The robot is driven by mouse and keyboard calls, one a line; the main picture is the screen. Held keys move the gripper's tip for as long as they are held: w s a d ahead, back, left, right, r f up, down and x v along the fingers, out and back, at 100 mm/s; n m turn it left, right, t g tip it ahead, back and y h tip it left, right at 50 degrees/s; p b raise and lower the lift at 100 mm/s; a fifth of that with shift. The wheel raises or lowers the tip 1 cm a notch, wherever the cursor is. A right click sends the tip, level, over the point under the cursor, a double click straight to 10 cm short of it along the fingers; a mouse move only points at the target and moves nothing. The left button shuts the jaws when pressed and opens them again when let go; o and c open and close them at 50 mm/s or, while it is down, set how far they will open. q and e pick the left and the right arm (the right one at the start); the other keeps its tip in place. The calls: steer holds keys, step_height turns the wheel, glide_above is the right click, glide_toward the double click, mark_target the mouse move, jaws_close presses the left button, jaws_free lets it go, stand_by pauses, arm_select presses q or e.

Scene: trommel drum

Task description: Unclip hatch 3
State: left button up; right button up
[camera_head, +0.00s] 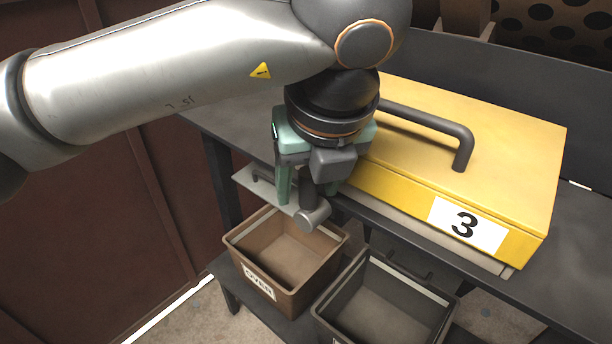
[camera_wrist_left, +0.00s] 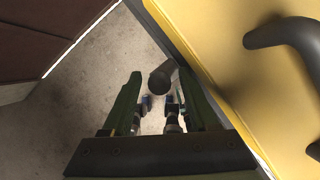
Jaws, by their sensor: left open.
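Hatch 3 is a yellow lid (camera_head: 500,150) with a black bar handle (camera_head: 430,122) and a white label with "3" on its front face. It sits flat and looks closed. A dark grey lever with a round end (camera_head: 313,216) sticks out in front of the hatch's left front part; it seems to be the clip. My left gripper (camera_head: 307,192) points down over it, open, its green fingers on either side. In the left wrist view the lever's round end (camera_wrist_left: 160,80) shows between the fingertips. The lever's root is hidden behind my gripper. My right gripper is not in view.
A brown bin (camera_head: 290,290) labelled "OVER" stands below my left gripper. A dark grey bin (camera_head: 385,300) stands to its right. A grey ledge (camera_head: 262,187) lies left of the gripper. A perforated drum (camera_head: 550,25) is behind. Brown panels (camera_head: 90,220) stand at the left.

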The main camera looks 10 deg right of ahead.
arm_select(q)
steer(key=shift+w+f, duration=0.15)
steer(key=shift+f, duration=0.3)
jaws_close()
stand_by(1.1)
